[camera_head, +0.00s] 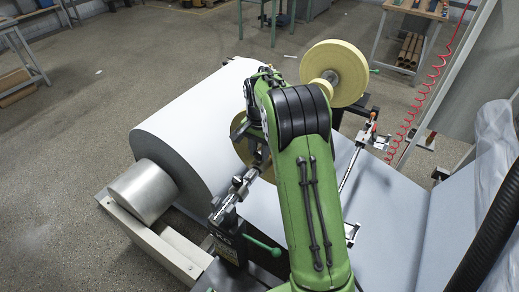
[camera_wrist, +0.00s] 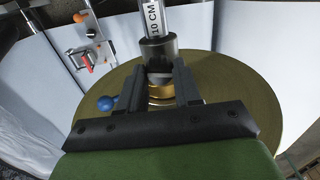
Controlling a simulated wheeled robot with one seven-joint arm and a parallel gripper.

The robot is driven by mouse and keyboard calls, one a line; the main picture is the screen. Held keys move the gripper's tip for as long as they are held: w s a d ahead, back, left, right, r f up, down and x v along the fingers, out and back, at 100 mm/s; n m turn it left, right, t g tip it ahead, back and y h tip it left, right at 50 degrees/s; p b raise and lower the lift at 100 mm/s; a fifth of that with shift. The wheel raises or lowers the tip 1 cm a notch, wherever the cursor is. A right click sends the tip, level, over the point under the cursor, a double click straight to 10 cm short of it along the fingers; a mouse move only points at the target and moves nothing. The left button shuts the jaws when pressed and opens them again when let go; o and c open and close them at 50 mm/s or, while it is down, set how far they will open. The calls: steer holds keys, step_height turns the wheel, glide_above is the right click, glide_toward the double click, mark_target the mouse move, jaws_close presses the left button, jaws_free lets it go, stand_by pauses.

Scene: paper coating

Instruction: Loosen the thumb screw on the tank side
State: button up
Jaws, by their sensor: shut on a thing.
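In the wrist view, my gripper (camera_wrist: 160,78) has its two dark fingers on either side of a round brass-coloured piece (camera_wrist: 160,93), which appears to be the thumb screw. The gripper is shut on it, and the fingers hide its sides. Just beyond it are a dark collar (camera_wrist: 158,48) and a pale bar (camera_wrist: 154,18) marked "10 CM". A large yellow-brown disc (camera_wrist: 235,85) lies behind the fingers.
A blue ball knob (camera_wrist: 106,103) is close left of the fingers. A large white paper roll (camera_head: 190,125) stands left of my arm, with a yellow roll (camera_head: 340,70) beyond. A green-handled lever (camera_head: 262,246) is near the front. A red coiled hose (camera_head: 425,85) hangs right.

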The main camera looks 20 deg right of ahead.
steer(key=shift+n, duration=0.4)
steer(key=n+p, duration=0.1)
steer(key=n, duration=0.2)
steer(key=shift+r+n+p, duration=0.1)
steer(key=shift+n+p, duration=0.2)
steer(key=shift+n, duration=0.1)
steer(key=n, duration=0.4)
steer(key=shift+p, duration=0.35)
steer(key=n, duration=0.5)
steer(key=shift+n, duration=2)
steer(key=shift+w, duration=0.1)
steer(key=o, duration=1)
steer(key=shift+o, duration=0.2)
